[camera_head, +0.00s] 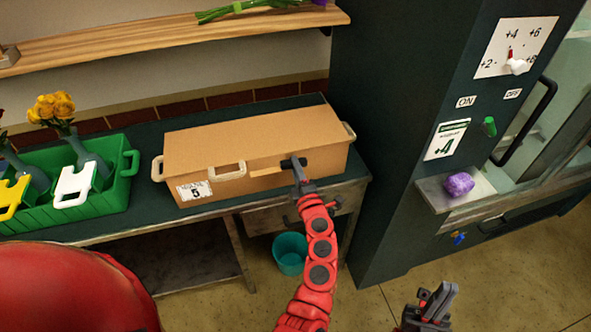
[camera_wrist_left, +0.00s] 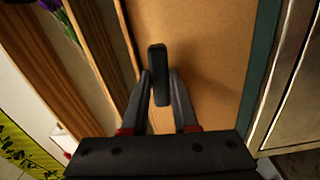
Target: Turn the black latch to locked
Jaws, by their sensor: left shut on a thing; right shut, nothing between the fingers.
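The black latch (camera_head: 293,162) is on the front of the cardboard box (camera_head: 255,133), right of its centre. In the left wrist view the latch (camera_wrist_left: 158,65) is a dark upright bar between my fingers, in front of the tan box face (camera_wrist_left: 215,50). My left gripper (camera_head: 299,174) is shut on the latch; its fingers also show in the left wrist view (camera_wrist_left: 163,100). In the head view the latch looks roughly level, and my gripper partly covers it. My right gripper (camera_head: 432,302) is shut and empty, low at the right, away from the box.
The box stands on a dark green bench (camera_head: 115,217). A green crate (camera_head: 122,192) with vases of flowers stands to its left. A wooden shelf (camera_head: 160,36) runs above. A dark cabinet (camera_head: 420,90) with a purple item (camera_head: 459,184) on its ledge stands at the right.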

